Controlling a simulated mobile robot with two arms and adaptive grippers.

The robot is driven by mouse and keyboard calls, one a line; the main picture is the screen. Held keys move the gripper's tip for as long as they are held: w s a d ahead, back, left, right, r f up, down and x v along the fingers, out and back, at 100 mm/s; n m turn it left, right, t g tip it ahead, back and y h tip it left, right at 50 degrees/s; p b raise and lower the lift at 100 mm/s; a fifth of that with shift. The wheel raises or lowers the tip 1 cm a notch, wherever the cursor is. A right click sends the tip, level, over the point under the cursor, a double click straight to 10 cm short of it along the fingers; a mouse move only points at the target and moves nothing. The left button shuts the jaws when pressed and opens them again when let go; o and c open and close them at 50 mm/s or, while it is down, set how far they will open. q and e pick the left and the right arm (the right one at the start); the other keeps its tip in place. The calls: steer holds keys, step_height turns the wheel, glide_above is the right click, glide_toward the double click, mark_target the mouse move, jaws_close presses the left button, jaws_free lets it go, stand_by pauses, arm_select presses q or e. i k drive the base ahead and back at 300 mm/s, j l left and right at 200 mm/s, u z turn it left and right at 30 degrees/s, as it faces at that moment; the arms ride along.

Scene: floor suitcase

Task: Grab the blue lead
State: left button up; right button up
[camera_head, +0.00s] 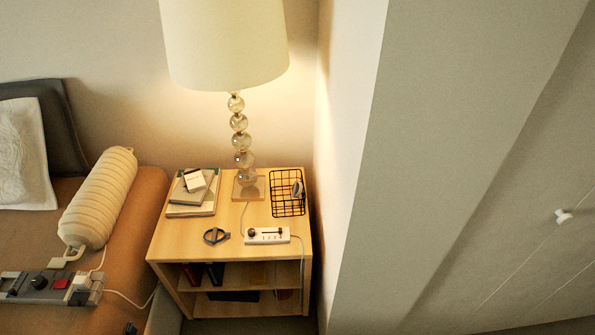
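A small dark blue-grey loop (216,236) lies on the front part of the wooden nightstand top (185,240). It looks like a coiled lead or strap, but it is too small to tell for sure. No other blue lead is plain in the head view. Neither my left nor my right gripper shows in this view. Nothing touches the loop.
A white power strip (267,236), a black wire basket (287,193), stacked books (192,205) and a lamp (238,124) share the nightstand. A bed (140,215) at left bears a bolster (98,198) and a grey strip (45,287). A wall (440,120) stands right.

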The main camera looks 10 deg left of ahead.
mark_target(214, 240)
steer(key=u, duration=0.35)
steer(key=k+u, duration=0.15)
steer(key=u, duration=0.55)
steer(key=k+j, duration=0.05)
steer(key=j, duration=0.05)
